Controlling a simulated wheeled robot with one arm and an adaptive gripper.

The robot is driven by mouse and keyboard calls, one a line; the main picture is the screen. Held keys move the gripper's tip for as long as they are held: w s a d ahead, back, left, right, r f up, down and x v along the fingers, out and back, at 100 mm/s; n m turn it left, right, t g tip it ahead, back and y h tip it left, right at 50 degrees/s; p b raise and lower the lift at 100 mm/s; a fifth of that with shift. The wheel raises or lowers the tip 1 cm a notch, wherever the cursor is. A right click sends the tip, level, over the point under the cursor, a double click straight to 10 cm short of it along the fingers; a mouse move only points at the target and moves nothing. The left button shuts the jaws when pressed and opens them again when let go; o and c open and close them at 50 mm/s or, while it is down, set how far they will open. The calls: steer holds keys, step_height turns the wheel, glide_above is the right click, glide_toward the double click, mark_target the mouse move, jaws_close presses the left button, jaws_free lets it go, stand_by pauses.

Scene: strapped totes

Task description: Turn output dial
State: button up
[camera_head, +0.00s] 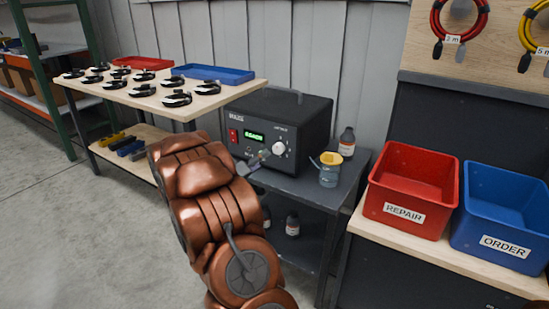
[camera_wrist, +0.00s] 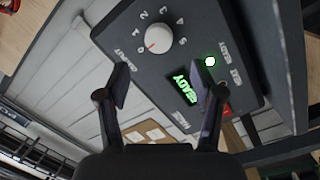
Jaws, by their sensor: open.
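The output dial is a white round knob (camera_head: 279,148) on the front of a black box-shaped unit (camera_head: 312,127), at the right of its panel. In the wrist view the dial (camera_wrist: 158,38) has a ring of numbers from 0 to 5, and its red mark points near 0. My gripper (camera_head: 259,160) is in front of the panel, just below and left of the dial. In the wrist view its fingers (camera_wrist: 164,86) are spread apart with nothing between them, clear of the dial.
The unit stands on a dark cart (camera_head: 305,190). A small pot with a yellow top (camera_head: 329,172) and a brown bottle (camera_head: 347,143) stand right of it. A red switch (camera_head: 233,135) is left of the display. Red (camera_head: 412,225) and blue (camera_head: 470,233) bins are further right.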

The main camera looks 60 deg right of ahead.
mark_target(276, 150)
steer(key=shift+s+d+b, duration=0.15)
steer(key=shift+d+b, duration=0.2)
steer(key=shift+d, duration=1.6)
steer(key=shift+s+d+b, duration=0.15)
steer(key=shift+d+b, duration=0.15)
steer(key=shift+d, duration=1.65)
steer(key=c, duration=1.1)
steer(key=shift+c, duration=0.2)
